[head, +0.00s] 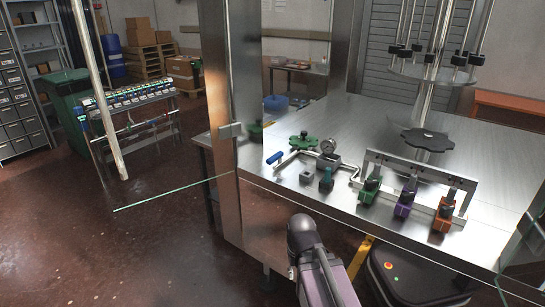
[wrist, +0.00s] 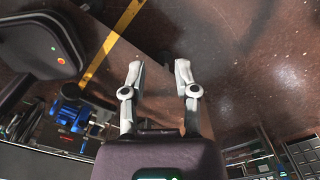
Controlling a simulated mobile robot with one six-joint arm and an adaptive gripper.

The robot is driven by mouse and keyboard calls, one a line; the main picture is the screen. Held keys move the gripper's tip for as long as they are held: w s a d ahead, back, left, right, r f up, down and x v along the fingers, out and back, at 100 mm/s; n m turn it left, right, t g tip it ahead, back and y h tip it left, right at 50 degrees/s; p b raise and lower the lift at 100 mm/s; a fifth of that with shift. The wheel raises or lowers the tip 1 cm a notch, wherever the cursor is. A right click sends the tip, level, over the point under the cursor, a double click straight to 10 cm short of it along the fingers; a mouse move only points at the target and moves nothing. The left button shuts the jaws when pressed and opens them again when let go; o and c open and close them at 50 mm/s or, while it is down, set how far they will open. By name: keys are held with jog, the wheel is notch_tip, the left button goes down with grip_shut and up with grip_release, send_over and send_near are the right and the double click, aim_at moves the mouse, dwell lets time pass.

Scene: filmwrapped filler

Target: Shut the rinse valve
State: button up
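The steel bench (head: 400,130) carries several fittings, and I cannot tell which one is the rinse valve. A blue lever handle (head: 275,157) sits at the bench's front left, by bent piping. A green handwheel (head: 304,141) and a round gauge (head: 328,146) are beside it. A small teal-topped fitting (head: 326,177) stands in front. Along a front rail are a green-bodied valve (head: 369,190), a purple one (head: 405,197) and an orange one (head: 443,213), with dark tops. My gripper (wrist: 158,66) is open and empty, with floor beyond its fingers. In the head view my arm is below the bench's front edge.
A steel post (head: 218,100) rises at the bench's left end. A rack of small parts (head: 138,97) and grey drawers (head: 18,115) stand at left. A yellow stripe (wrist: 112,42) crosses the floor; the left floor is open.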

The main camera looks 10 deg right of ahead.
jog(key=c, duration=0.3)
jog(key=shift+w, duration=0.2)
grip_shut()
jog(key=w+r+n+t+h+b, duration=0.3)
jog(key=w+h, duration=0.6)
jog(key=w, duration=1.3)
jog(key=w+a+r+n+t+h, duration=0.1)
jog(key=w+a+r+t+h, duration=0.1)
jog(key=w, duration=0.4)
jog(key=w+a+r+n+t+h+b, duration=0.1)
jog(key=w+a+r+t+h, duration=0.1)
jog(key=w+a+r, duration=0.2)
jog(key=w+a+r+n+t+h+b, duration=0.1)
jog(key=w+a+r+t+h, duration=0.1)
jog(key=w+a+r, duration=0.2)
jog(key=w+a, duration=0.2)
jog(key=w, duration=0.2)
jog(key=shift+w+a, duration=0.15)
jog(key=shift+w, duration=0.15)
